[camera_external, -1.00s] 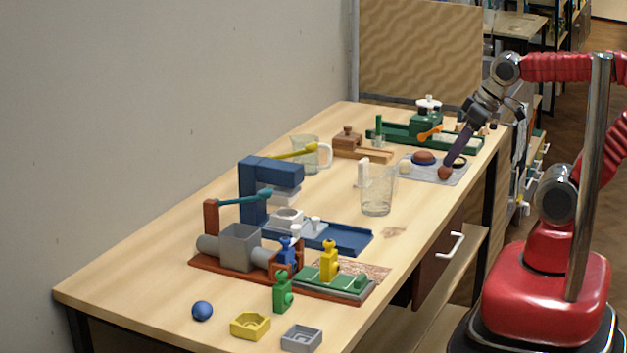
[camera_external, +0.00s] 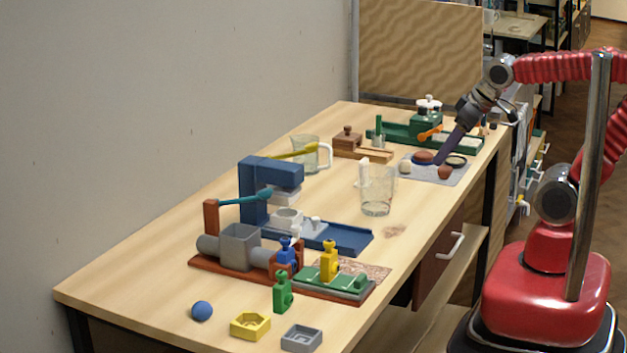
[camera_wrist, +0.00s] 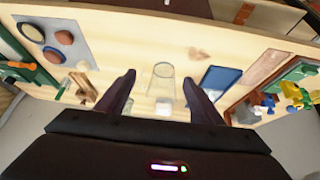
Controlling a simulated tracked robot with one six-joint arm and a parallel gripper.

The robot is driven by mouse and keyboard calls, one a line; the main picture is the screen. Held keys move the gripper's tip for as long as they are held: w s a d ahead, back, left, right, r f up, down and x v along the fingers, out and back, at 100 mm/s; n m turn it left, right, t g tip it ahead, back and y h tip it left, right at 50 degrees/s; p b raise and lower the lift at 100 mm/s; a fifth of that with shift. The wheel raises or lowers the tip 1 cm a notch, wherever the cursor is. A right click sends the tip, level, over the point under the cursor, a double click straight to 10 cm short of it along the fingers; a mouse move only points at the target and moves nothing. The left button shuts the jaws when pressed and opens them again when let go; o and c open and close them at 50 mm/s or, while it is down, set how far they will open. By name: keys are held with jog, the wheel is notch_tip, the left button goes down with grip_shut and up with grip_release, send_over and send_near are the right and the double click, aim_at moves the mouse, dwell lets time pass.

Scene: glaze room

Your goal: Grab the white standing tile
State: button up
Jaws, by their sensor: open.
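The white standing tile (camera_external: 363,171) stands upright on the table in the external view, just behind and left of a clear drinking glass (camera_external: 377,192), which partly covers it. In the wrist view a small white block, which seems to be the tile (camera_wrist: 163,107), shows below the glass (camera_wrist: 163,77), between my fingers. My gripper (camera_external: 440,160) is open and empty, over the grey mat in the external view. In the wrist view its two dark fingers (camera_wrist: 160,84) stand wide apart. It is clear of the tile.
A glass mug (camera_external: 325,155) stands left of the tile, a wooden block (camera_external: 347,140) behind. A blue press (camera_external: 255,190) is nearer the camera.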

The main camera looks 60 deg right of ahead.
jog(key=w+d+f+t, duration=0.2)
jog(key=w+d+f, duration=0.1)
jog(key=w, duration=0.3)
jog(key=w+d+f+t, duration=0.2)
jog(key=w+d+f, duration=0.2)
jog(key=w+d, duration=0.2)
jog(key=w+d+f+t, duration=0.2)
jog(key=w+d+f, duration=0.1)
jog(key=w+d, duration=0.2)
jog(key=shift+w+d+f, duration=0.25)
jog(key=shift+w+f, duration=0.1)
jog(key=shift+w, duration=0.3)
jog(key=shift+w+a+f+t+y, duration=0.15)
jog(key=shift+f+t+y, duration=0.15)
jog(key=shift+f+t, duration=0.35)
jog(key=shift+w+r, duration=0.1)
send_near(351, 183)
jog(key=shift+w+a+r, duration=0.1)
jog(key=shift+w+r, duration=0.1)
jog(key=shift+w, duration=0.5)
jog(key=shift+w+a+r, duration=0.1)
jog(key=shift+w+r, duration=0.1)
jog(key=shift+w, duration=0.5)
jog(key=shift+w+r, duration=0.2)
jog(key=shift+w, duration=0.5)
jog(key=shift+w, duration=0.1)
jog(key=shift+x, duration=2.55)
jog(key=shift+f, duration=0.1)
jog(key=shift+c, duration=0.6)
